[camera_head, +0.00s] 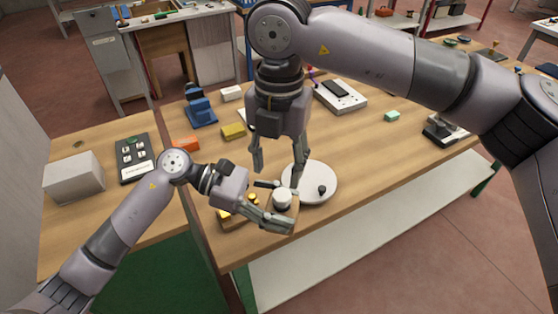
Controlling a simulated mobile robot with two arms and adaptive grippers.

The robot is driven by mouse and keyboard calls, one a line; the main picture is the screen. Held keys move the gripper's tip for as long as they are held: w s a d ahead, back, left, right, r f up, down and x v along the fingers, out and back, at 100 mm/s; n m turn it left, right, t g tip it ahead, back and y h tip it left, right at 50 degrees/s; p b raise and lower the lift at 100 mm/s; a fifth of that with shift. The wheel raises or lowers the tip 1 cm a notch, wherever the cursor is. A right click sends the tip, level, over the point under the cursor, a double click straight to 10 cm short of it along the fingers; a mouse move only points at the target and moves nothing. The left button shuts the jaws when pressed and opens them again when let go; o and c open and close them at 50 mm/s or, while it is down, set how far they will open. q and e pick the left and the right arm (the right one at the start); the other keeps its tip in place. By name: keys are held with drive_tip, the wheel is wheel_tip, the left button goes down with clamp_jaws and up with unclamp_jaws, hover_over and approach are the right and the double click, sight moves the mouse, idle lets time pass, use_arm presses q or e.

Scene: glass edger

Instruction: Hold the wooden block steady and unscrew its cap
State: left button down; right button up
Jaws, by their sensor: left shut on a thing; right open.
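The wooden block (284,211) is near the front edge of the wooden bench, with a white round cap (282,196) on top. My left gripper (277,204) comes in from the left, low over the bench. It is shut on the block, with one finger on the near side and the other on the far side; the fingers hide much of the block. My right gripper (277,175) points down from above with its fingers spread. It is open and empty, its fingertips just above and behind the cap.
A white round disc (310,173) with a black knob lies close to the right of the block. A piece with yellow parts (232,217) lies under my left gripper. Orange (185,144), yellow (233,131) and blue (200,112) items stand behind. The bench's right middle is mostly clear.

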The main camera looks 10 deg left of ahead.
sight(280, 195)
drive_tip(key=shift+w+d+f, duration=0.1)
drive_tip(key=shift+d+f, duration=0.05)
drive_tip(key=shift+f, duration=4)
clamp_jaws()
drive_tip(key=n, duration=0.5)
drive_tip(key=shift+r+n, duration=0.1)
drive_tip(key=shift+n, duration=0.2)
drive_tip(key=n, duration=0.5)
drive_tip(key=shift+s, duration=0.2)
drive_tip(key=shift+o, duration=0.3)
unclamp_jaws()
